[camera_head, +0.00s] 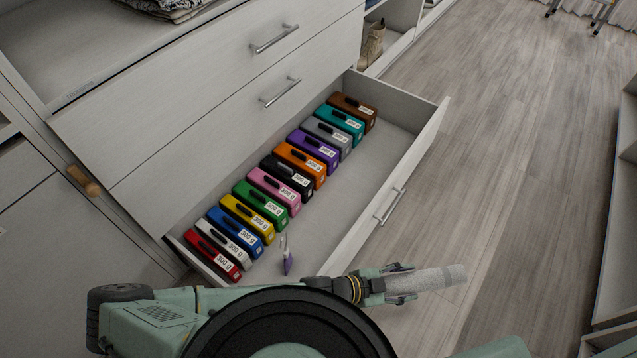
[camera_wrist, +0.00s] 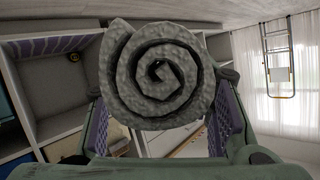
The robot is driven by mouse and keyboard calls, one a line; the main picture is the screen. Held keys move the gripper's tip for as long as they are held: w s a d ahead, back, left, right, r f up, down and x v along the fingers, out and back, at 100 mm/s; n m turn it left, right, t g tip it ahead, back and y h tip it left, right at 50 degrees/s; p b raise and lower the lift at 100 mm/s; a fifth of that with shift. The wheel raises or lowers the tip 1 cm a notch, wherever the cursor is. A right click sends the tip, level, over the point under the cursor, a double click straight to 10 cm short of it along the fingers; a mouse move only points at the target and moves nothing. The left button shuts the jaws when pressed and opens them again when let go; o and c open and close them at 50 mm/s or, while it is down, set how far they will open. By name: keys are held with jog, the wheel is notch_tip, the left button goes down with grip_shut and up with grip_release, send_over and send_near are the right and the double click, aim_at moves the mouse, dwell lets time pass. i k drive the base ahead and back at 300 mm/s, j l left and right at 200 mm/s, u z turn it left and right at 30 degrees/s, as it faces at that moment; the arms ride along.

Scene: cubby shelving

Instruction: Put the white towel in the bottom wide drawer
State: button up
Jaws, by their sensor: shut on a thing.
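The white towel (camera_head: 440,279) is rolled into a cylinder and held by my gripper (camera_head: 402,283). Its spiral end fills the middle of the wrist view (camera_wrist: 158,75), between the two purple-padded fingers. The bottom wide drawer (camera_head: 385,160) is pulled open. A row of several coloured boxes marked 300 g stands along its inner side, and a bare strip of floor runs beside the front panel. My gripper and the towel are outside the drawer, beyond the near end of its front panel.
A small purple-handled item (camera_head: 287,259) lies in the drawer's near end. Two closed drawers (camera_head: 200,110) are above it. A tan boot (camera_head: 373,45) stands in a cubby behind. Open wooden floor (camera_head: 490,150) lies to the right, with shelving (camera_head: 618,240) at the right edge.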

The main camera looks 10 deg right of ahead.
aim_at(342, 218)
jog(key=i+l+u, duration=0.2)
jog(key=l, duration=0.2)
jog(key=i+l+u, duration=0.2)
jog(key=l, duration=0.2)
jog(key=l+u, duration=0.2)
jog(key=l, duration=0.2)
jog(key=l+u, duration=0.2)
jog(key=l, duration=0.25)
jog(key=i+u, duration=0.1)
jog(key=u, duration=0.65)
